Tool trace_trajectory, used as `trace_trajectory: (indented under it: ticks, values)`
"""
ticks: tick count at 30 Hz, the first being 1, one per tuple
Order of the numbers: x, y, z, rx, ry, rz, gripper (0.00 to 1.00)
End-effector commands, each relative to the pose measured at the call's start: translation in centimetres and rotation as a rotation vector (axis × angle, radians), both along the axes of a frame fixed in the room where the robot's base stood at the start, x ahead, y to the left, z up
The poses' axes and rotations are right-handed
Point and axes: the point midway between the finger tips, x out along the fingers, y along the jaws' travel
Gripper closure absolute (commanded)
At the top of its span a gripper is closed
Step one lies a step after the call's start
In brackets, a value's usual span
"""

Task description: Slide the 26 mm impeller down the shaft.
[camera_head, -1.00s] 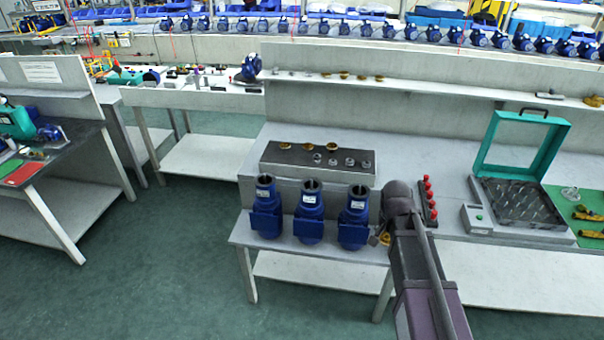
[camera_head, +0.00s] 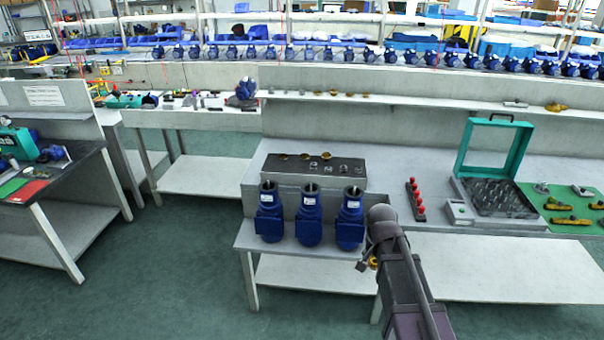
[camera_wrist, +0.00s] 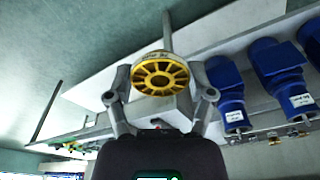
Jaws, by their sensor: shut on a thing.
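My gripper (camera_wrist: 160,90) is shut on a yellow spoked impeller (camera_wrist: 160,76) with a dark printed mark on its rim, too small to read surely. In the head view the impeller (camera_head: 373,262) shows as a small gold spot beside my gripper (camera_head: 368,264), below and right of the rightmost pump. In the wrist view blue housings (camera_wrist: 277,67) are to the right, apart from the held impeller.
A red-knobbed rack (camera_head: 416,200) and a green-lidded case (camera_head: 495,195) are to the right. Floor in front of the bench (camera_head: 250,242) is clear.

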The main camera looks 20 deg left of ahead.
Motion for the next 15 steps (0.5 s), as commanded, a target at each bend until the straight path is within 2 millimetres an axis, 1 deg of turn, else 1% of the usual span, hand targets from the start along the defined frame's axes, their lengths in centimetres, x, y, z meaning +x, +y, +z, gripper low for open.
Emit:
trace_trajectory:
  ticks: [15]
  values:
    - [-0.25,0.94,0.01,0.001,0.0,0.012,0.92]
